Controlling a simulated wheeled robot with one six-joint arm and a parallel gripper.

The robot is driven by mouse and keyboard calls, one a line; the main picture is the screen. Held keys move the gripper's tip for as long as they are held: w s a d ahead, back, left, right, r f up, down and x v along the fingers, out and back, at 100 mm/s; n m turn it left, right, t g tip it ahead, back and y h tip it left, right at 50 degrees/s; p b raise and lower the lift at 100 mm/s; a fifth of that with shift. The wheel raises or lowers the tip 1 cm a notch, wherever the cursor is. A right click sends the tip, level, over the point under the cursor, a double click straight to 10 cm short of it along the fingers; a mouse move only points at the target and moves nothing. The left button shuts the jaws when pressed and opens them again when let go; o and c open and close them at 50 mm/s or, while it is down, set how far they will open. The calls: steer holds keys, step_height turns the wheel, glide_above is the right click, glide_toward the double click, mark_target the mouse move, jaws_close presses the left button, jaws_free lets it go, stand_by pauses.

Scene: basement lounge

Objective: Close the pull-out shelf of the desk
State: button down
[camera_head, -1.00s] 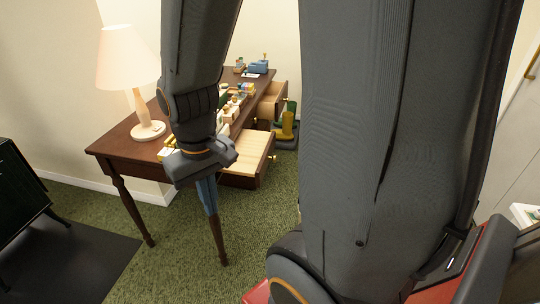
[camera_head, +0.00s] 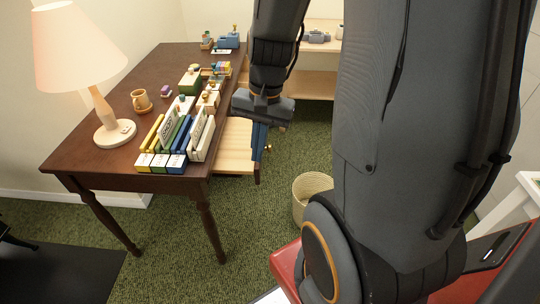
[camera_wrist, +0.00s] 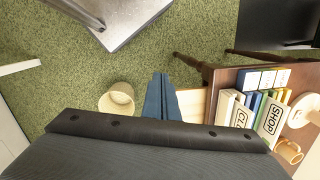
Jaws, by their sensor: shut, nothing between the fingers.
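The desk (camera_head: 100,105) is dark brown wood with turned legs. Its pull-out shelf (camera_head: 233,150), a pale wood board with a dark front and a brass knob (camera_head: 267,148), sticks out from the desk's right side. My gripper (camera_head: 258,153) is shut and empty, with blue fingers pointing down at the shelf's outer end, close to the knob. Whether it touches the front I cannot tell. In the wrist view the gripper (camera_wrist: 160,76) is beside the pale shelf (camera_wrist: 192,103); the wrist housing hides part of it.
Books in a holder (camera_head: 178,140), a lamp (camera_head: 105,110), a mug (camera_head: 141,100) and small items stand on the desk. A woven basket (camera_head: 308,192) stands on the green carpet right of the shelf. Pale shelving (camera_head: 310,75) is behind. My arm blocks much of the right.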

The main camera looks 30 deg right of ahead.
steer(key=w+d+f+m+t+y+b, duration=0.1)
steer(key=w+d+f+m, duration=0.2)
steer(key=d+m, duration=0.45)
steer(key=w+d+f+m+t+y, duration=0.1)
steer(key=w+d+f+m, duration=0.15)
steer(key=d+m, duration=0.5)
steer(key=w+a+f, duration=0.3)
steer(key=a+f, duration=0.3)
steer(key=f, duration=0.3)
steer(key=shift+w+a+m, duration=0.35)
steer(key=shift+w+m, duration=0.05)
